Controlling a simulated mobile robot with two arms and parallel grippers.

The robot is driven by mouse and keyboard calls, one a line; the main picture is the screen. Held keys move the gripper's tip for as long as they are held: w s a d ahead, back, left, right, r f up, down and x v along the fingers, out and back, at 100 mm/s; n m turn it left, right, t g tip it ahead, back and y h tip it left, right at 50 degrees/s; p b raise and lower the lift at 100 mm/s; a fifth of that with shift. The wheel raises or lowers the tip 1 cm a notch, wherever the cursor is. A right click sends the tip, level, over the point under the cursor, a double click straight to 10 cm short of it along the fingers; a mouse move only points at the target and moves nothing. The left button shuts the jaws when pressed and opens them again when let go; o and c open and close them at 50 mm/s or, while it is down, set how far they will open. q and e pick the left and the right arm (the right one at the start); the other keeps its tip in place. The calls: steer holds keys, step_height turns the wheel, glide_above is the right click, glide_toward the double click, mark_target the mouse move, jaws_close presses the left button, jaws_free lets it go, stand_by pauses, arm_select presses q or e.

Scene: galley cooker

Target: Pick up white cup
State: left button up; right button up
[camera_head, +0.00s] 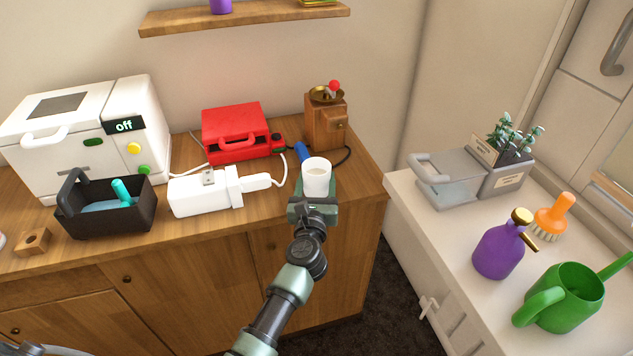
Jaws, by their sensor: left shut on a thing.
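I cannot tell whether the cup's base touches the counter. My right gripper is not in view.
A blue object (302,151), a wooden grinder (326,122) and a red case (236,132) stand behind. A black caddy (108,212) is further left.

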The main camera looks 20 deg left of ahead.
arm_select(q)
step_height(320, 180, up, 20)
steer(key=p, duration=0.8)
stand_by(1.2)
